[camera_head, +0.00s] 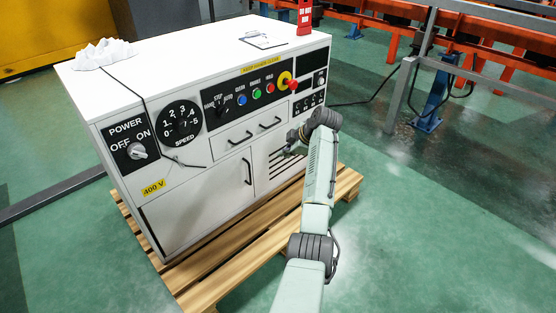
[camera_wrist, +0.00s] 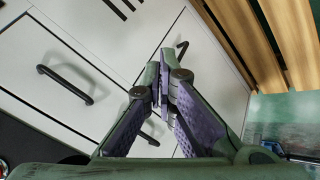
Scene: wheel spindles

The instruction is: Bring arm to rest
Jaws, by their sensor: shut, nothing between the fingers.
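My arm reaches out over the floor toward the front of a white control cabinet (camera_head: 190,218). In the head view my gripper (camera_head: 290,148) is small and partly hidden by my own wrist, near the vents on the cabinet's right front. In the wrist view my gripper (camera_wrist: 162,82) is shut, its fingertips together with nothing between them. Behind it are the cabinet's white front panels (camera_wrist: 205,75) and a black handle (camera_wrist: 65,84). Whether the gripper touches the cabinet cannot be told.
The cabinet stands on a wooden pallet (camera_head: 215,277). Its front carries a power switch (camera_head: 137,150), a speed dial (camera_head: 181,122) and a red emergency button (camera_head: 293,85). Orange rails and a grey metal frame (camera_head: 402,95) stand at the right. Green floor (camera_head: 440,240) at lower right is clear.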

